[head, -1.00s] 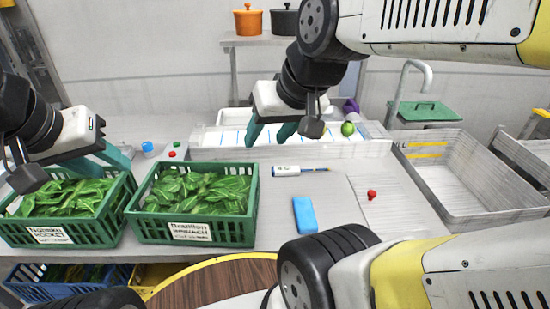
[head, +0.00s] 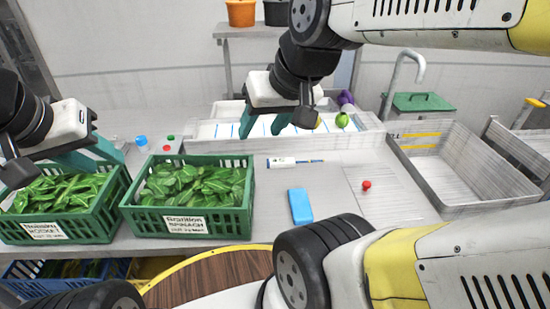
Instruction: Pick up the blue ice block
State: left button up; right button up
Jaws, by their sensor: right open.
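The blue ice block (head: 300,206) lies flat on the steel counter, right of the spinach crate. My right gripper (head: 262,132), with teal fingers, is open and empty above the counter. It is behind and a little left of the block, in front of the white trough, and apart from the block. My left gripper (head: 98,158) is over the back of the left crate. Its teal fingers show from the side, and I cannot tell how far apart they are.
Green crates of leaves, the spinach crate (head: 187,226) and the rocket crate (head: 62,234), stand left. A marker-like tool (head: 294,162) lies behind the block. A red knob-like item (head: 366,185) sits right on a white board (head: 392,204). A grey basin (head: 455,172) stands far right.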

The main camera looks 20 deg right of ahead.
aim_at(301, 212)
jog(key=j+z, duration=0.4)
jog(key=k+j+z, duration=0.1)
jog(key=j+z, duration=0.25)
jog(key=k+j+z, duration=0.15)
jog(key=z, duration=0.25)
